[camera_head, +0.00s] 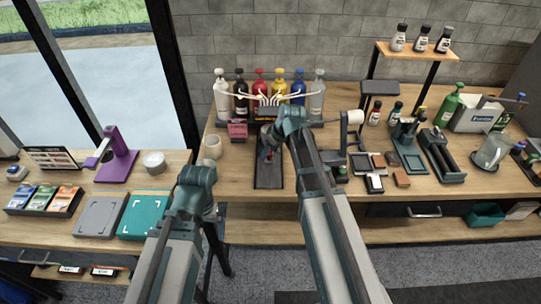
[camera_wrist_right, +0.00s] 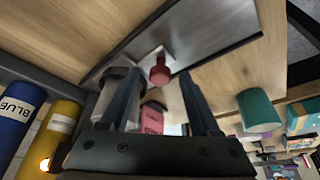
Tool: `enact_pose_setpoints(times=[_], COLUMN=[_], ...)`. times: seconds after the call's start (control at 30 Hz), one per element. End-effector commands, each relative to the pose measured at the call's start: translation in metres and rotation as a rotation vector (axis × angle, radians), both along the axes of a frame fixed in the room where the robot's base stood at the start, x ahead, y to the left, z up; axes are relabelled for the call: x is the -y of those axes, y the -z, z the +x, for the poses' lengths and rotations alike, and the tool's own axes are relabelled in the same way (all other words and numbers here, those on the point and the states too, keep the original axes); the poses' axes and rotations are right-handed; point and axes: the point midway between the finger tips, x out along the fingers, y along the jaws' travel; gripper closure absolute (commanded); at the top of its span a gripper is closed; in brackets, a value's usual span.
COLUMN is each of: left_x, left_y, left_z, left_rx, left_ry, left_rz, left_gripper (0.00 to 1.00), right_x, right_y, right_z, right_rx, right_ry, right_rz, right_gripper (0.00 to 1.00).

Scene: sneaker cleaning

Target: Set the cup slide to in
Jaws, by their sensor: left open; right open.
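The cup slide is a long dark plate (camera_head: 268,178) lying on the counter below the row of bottles. In the right wrist view it is a grey plate (camera_wrist_right: 215,35) with a red knob (camera_wrist_right: 160,72) standing on it. My right gripper (camera_head: 268,152) is over the slide's far part. In the right wrist view its two fingers (camera_wrist_right: 158,90) are apart, one on each side of the knob's line, with nothing between them. My left gripper (camera_head: 217,270) hangs low in front of the counter, open and empty, partly hidden by its arm.
Several coloured bottles (camera_head: 279,88) with white spouts stand behind the slide. A pale cup (camera_head: 212,146) and a pink block (camera_head: 237,130) are left of it. Small blocks (camera_head: 375,183) and a dark rack (camera_head: 440,155) stand to the right. The left table holds a teal mat (camera_head: 144,215).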

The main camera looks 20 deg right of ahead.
Motion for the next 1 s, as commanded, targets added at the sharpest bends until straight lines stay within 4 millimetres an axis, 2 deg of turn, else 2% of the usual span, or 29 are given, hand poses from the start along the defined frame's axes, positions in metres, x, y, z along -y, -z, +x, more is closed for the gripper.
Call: enact_pose_setpoints(times=[0.17, 0.53, 1.0], left_x=[0.0, -0.0001, 0.0], left_y=[-0.0008, -0.0007, -0.0007], left_z=[0.0, 0.0, 0.0], left_rx=[0.0, 0.0, 0.0], left_ry=[0.0, 0.0, 0.0], left_rz=[0.0, 0.0, 0.0], left_gripper=[0.0, 0.0, 0.0], right_x=[-0.0001, 0.0, 0.0], right_y=[-0.0008, -0.0007, -0.0007], right_z=[0.0, -0.0001, -0.0002], right_rx=[0.0, 0.0, 0.0], right_ry=[0.0, 0.0, 0.0], right_rz=[0.0, 0.0, 0.0], right_gripper=[0.37, 1.0, 1.0])
